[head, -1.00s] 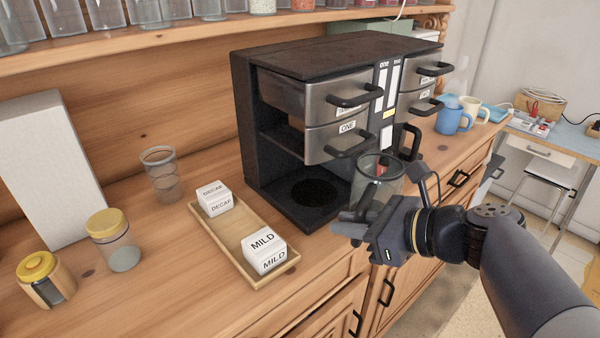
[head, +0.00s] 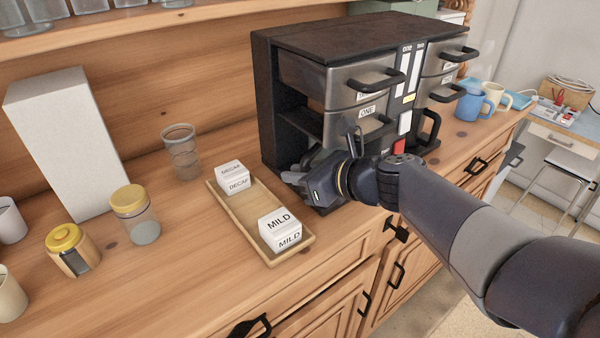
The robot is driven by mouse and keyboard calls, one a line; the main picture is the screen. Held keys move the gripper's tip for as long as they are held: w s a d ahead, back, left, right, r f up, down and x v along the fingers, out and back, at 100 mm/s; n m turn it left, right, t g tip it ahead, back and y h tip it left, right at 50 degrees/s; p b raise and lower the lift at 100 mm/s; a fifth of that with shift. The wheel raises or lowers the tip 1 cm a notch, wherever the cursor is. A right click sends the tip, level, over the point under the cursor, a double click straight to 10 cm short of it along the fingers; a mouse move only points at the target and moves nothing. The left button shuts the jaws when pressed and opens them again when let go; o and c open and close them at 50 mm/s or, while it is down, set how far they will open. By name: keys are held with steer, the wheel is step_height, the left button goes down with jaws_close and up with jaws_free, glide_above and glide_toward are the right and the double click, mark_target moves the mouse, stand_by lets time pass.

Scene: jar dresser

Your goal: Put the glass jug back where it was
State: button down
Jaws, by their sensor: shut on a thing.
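The black coffee machine (head: 345,38) stands on the wooden counter, with steel drawers (head: 355,85) above its left bay. My gripper (head: 297,172) reaches into the front of that left bay, low down under the drawer labelled ONE. It is shut on the glass jug. The jug is almost wholly hidden behind my gripper and wrist, so I cannot tell whether it touches the bay's base. A black handle (head: 429,130) shows at the machine's right bay.
A wooden tray (head: 222,200) with a DECAF box (head: 233,179) and a MILD box (head: 280,232) lies close left of my gripper. A clear glass (head: 181,155), yellow-lidded jars (head: 135,212) and a white box (head: 62,140) stand further left. Mugs (head: 470,108) stand right.

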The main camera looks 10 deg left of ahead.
steer(key=shift+d+f, duration=0.15)
steer(key=shift+f, duration=0.15)
steer(key=shift+f, duration=0.15)
steer(key=c, duration=1.4)
jaws_free()
steer(key=shift+s, duration=0.1)
steer(key=shift+o, duration=0.2)
steer(key=shift+d+r, duration=0.15)
steer(key=shift+r, duration=0.2)
steer(key=v, duration=1.1)
steer(key=shift+s+d, duration=0.25)
